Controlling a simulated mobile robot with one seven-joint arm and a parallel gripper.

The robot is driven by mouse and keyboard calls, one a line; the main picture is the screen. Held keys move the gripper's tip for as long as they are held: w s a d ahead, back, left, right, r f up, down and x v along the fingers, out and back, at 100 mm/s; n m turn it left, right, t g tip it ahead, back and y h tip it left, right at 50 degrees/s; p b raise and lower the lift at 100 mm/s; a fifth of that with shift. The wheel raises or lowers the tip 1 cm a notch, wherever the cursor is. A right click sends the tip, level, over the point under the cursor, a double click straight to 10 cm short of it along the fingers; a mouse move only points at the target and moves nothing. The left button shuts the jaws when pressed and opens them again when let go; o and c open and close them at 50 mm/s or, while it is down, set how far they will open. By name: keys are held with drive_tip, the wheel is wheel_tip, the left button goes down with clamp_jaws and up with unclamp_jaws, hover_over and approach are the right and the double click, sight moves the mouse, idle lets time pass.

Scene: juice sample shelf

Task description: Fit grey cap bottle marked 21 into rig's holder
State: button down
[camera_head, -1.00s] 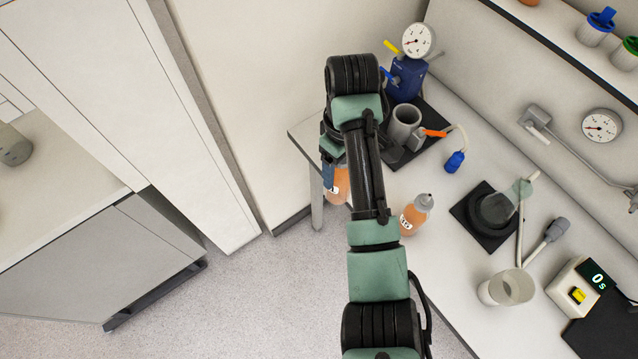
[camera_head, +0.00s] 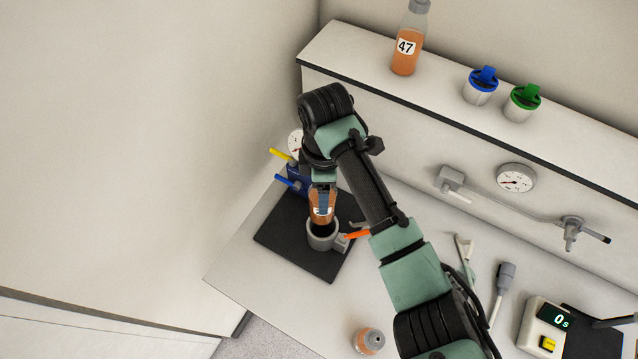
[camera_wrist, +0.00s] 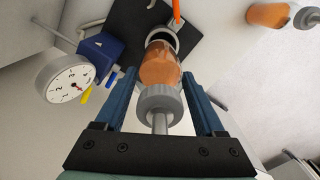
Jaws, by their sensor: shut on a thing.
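My gripper (camera_wrist: 159,77) is shut on a grey cap bottle (camera_wrist: 159,66) of orange juice, with a finger on either side of it. In the head view the held bottle (camera_head: 319,209) hangs just over the rig's holder (camera_head: 321,241), a grey round cup with an open top. The bottle's base overlaps the cup's mouth in both views; I cannot tell whether it is inside. A finger (camera_head: 323,202) covers most of the label, so its number cannot be read. In the wrist view the holder (camera_wrist: 161,33) is partly hidden behind the bottle.
The rig's blue block (camera_head: 297,180) has yellow and blue levers and a gauge (camera_wrist: 67,86). An orange lever (camera_head: 357,234) juts from the holder's right. Another grey cap bottle (camera_head: 369,341) stands on the bench nearer me. Bottle 47 (camera_head: 405,55) is on the shelf.

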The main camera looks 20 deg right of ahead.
drive_tip(key=f+b, duration=0.3)
drive_tip(key=shift+s+f, duration=0.2)
drive_tip(key=shift+s, duration=0.05)
drive_tip(key=shift+f+b, duration=0.6)
drive_tip(key=shift+b, duration=0.15)
drive_tip(key=shift+a+r, duration=0.1)
drive_tip(key=shift+r, duration=0.1)
drive_tip(key=shift+p, duration=0.35)
wheel_tip(320, 180, down, 10)
drive_tip(key=b, duration=0.5)
drive_tip(key=shift+r, duration=0.2)
idle(3.7)
idle(0.4)
